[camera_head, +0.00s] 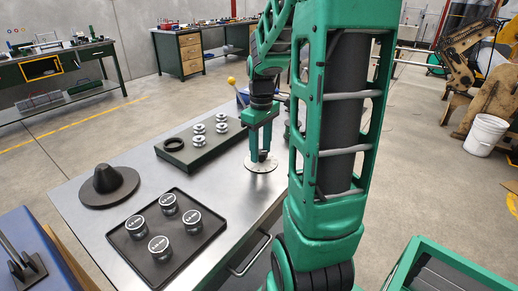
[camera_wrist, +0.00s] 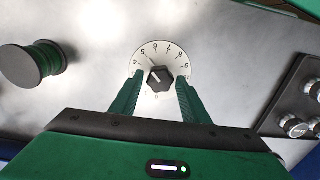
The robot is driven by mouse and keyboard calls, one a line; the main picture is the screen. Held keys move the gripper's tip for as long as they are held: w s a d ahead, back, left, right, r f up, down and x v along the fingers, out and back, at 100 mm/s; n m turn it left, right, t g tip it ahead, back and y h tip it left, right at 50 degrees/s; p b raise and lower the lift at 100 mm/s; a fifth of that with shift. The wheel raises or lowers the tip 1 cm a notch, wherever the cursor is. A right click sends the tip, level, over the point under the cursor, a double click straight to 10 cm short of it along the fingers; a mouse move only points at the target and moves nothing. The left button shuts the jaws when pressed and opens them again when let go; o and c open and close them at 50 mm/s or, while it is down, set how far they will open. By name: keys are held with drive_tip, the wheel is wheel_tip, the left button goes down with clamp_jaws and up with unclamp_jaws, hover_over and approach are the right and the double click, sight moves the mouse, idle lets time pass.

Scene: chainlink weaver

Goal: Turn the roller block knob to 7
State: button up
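The roller block knob (camera_wrist: 160,79) is a dark, many-sided knob at the middle of a round white dial (camera_wrist: 153,48) with black numbers. A light mark on the knob points to the upper left, roughly toward the 4 and 5; the exact value is too small to tell. The 7 is near the dial's top in the wrist view. My gripper (camera_wrist: 159,80) has its green fingers on either side of the knob, with small gaps visible.
The dial is on a metal table (camera_head: 90,222). A black tray (camera_head: 120,241) of several round weights, a dark cone-shaped piece (camera_head: 105,182) and a green block (camera_head: 185,155) with metal rollers are to its left. A yellow-tipped lever (camera_head: 231,80) is behind.

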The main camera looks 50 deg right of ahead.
drive_tip(key=c, duration=0.7)
drive_tip(key=shift+w, duration=0.1)
drive_tip(key=shift+o, duration=0.2)
drive_tip(key=shift+m, duration=0.3)
drive_tip(key=shift+c, duration=0.2)
drive_tip(key=shift+m, duration=0.5)
drive_tip(key=m, duration=0.4)
drive_tip(key=shift+m, duration=2.4)
drive_tip(key=shift+a, duration=0.1)
